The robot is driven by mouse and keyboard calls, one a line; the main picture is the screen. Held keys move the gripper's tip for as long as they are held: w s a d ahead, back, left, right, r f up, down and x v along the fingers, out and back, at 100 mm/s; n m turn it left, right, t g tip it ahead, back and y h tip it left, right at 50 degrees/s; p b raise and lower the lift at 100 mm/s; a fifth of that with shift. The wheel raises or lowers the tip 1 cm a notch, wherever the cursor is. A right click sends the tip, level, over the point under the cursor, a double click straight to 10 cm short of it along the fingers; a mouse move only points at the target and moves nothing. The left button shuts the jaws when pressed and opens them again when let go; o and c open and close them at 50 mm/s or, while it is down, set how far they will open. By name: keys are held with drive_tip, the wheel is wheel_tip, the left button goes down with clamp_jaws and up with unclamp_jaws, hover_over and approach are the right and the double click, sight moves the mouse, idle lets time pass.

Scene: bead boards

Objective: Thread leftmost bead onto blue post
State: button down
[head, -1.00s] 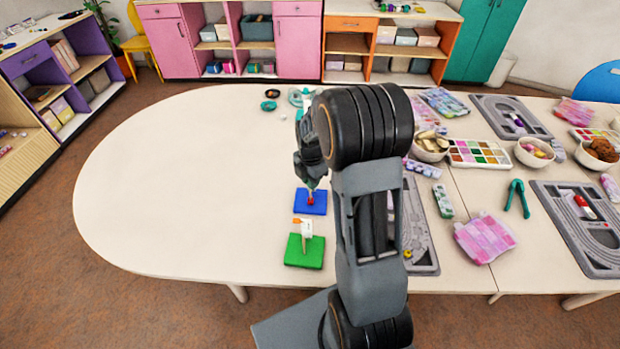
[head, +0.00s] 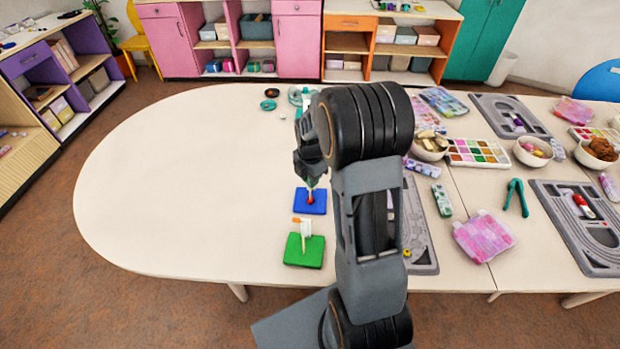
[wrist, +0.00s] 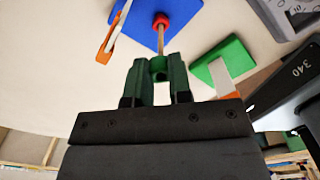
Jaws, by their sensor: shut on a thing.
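The blue board (head: 319,208) lies on the table with an upright wooden post (wrist: 161,42). A red bead (head: 311,201) sits low on this post; it also shows in the wrist view (wrist: 161,21). My gripper (wrist: 158,70) is over the blue board, shut on a green bead (wrist: 158,63). The bead is in line with the post's upper end, above the red bead and apart from it. I cannot tell whether the post passes through its hole. In the head view my arm and fingers mostly hide the bead.
A green board (head: 304,258) with a post and white and orange pieces stands nearer me, close to the blue board. Grey trays, bowls and a pink bead box (head: 484,238) fill the right side. The table's left half is clear.

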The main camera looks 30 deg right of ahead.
drive_tip(key=shift+f, duration=0.2)
drive_tip(key=shift+f+b, duration=1.05)
drive_tip(key=shift+b, duration=0.05)
drive_tip(key=shift+r+p, duration=0.85)
drive_tip(key=shift+r, duration=0.1)
drive_tip(key=shift+s+r, duration=0.1)
drive_tip(key=shift+r, duration=0.15)
drive_tip(key=shift+r+p, duration=0.15)
drive_tip(key=shift+p, duration=0.15)
